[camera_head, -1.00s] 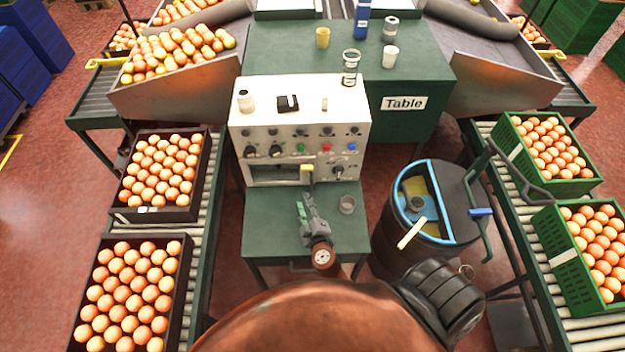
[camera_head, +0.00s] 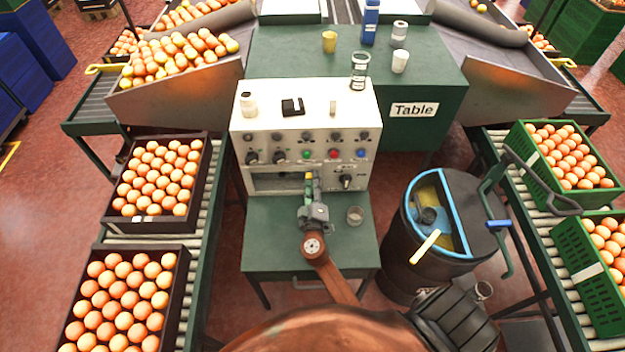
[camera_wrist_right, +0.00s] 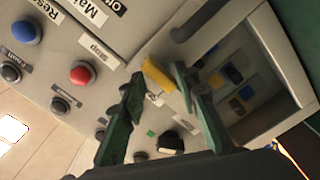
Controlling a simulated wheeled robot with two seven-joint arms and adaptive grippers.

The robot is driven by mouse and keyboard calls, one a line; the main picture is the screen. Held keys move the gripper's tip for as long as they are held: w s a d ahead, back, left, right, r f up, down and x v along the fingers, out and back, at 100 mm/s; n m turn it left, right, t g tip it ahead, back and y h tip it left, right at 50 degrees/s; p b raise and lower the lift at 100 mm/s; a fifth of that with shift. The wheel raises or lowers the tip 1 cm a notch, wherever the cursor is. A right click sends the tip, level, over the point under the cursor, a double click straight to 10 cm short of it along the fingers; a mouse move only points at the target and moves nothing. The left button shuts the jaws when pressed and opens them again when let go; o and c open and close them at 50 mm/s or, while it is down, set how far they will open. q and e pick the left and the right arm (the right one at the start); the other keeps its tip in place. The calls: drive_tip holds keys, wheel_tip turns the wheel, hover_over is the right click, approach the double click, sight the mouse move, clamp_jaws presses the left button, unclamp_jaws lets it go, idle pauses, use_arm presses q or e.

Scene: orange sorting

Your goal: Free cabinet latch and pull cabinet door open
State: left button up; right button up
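The cabinet is a white control box (camera_head: 362,120) with buttons and knobs, standing at the back of a small green table. Its low front door (camera_wrist_right: 286,52) has a dark window and a grey bar handle (camera_wrist_right: 200,20) in the right wrist view. The yellow latch (camera_wrist_right: 156,75) sits beside the window; in the head view my gripper partly hides it. My right gripper (camera_head: 312,190) is in front of the latch. In the wrist view its green-padded fingers are apart, one on each side of the latch; contact cannot be told. The door looks shut. My left gripper is not in view.
A small glass (camera_head: 354,215) stands on the green table (camera_head: 262,240) right of my gripper. Loose items, including a black device (camera_head: 292,107), lie on the box top. A dark bin (camera_head: 400,262) stands at the right. Crates of oranges line both side conveyors.

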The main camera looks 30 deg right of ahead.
drive_tip(key=shift+w+d, duration=0.15)
drive_tip(key=shift+w, duration=0.15)
drive_tip(key=shift+c, duration=0.6)
clamp_jaws()
